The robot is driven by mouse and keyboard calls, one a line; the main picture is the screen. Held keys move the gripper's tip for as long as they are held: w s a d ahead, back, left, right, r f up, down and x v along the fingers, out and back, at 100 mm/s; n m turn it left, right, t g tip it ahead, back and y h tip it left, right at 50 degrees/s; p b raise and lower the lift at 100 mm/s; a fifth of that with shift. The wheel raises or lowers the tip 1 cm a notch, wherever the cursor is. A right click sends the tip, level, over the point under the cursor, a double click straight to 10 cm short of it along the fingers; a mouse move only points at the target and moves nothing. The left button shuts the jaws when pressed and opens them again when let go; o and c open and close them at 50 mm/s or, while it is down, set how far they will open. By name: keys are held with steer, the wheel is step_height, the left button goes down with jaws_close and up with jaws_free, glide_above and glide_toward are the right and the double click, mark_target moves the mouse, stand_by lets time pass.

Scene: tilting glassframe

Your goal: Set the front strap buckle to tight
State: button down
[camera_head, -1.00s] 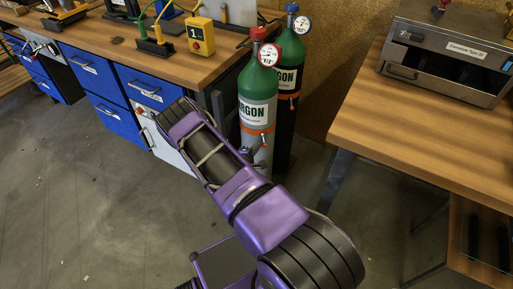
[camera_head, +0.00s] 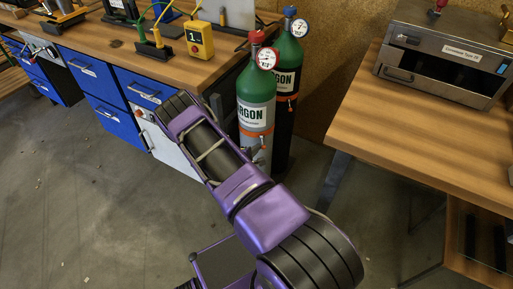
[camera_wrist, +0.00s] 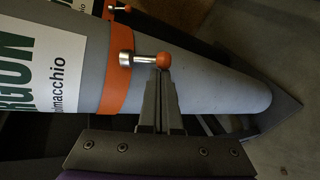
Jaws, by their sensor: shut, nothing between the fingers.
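The front green-and-grey argon cylinder (camera_head: 256,105) stands upright with an orange strap (camera_head: 256,132) around it. In the wrist view the orange strap (camera_wrist: 120,75) crosses the grey cylinder body (camera_wrist: 215,80). Its buckle has a silver pivot (camera_wrist: 126,58) and a short lever ending in an orange knob (camera_wrist: 163,60), pointing away from the strap along the cylinder. My gripper (camera_wrist: 163,74) is shut and empty, its fingertips right at the knob; whether they touch it I cannot tell. My arm hides most of the gripper in the head view.
A second argon cylinder (camera_head: 288,85) with its own orange strap stands close behind. A workbench (camera_head: 190,68) with blue drawers is at left, and a wooden table (camera_head: 430,110) with a metal oven-like box (camera_head: 445,55) at right. Open floor lies in front.

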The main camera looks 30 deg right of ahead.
mark_target(264, 145)
steer(key=shift+s+r+n+g+y+p, duration=0.15)
steer(key=shift+r+n+g+y+p, duration=0.15)
steer(key=shift+g+p, duration=0.1)
steer(key=shift+s+a+r+n+g+y, duration=0.1)
steer(key=shift+s+r+n+g+y, duration=0.2)
steer(key=shift+g, duration=0.35)
steer(key=shift+s+r+n+g+y, duration=0.15)
steer(key=shift+r+n+g+y, duration=0.2)
steer(key=shift+g, duration=0.3)
steer(key=shift+s+r+g, duration=0.1)
steer(key=shift+g, duration=0.3)
steer(key=shift+s+r+b, duration=0.1)
steer(key=shift+r+b, duration=0.65)
steer(key=shift+b, duration=0.3)
steer(key=shift+r, duration=0.1)
steer(key=shift+r, duration=0.75)
steer(key=shift+p, duration=0.3)
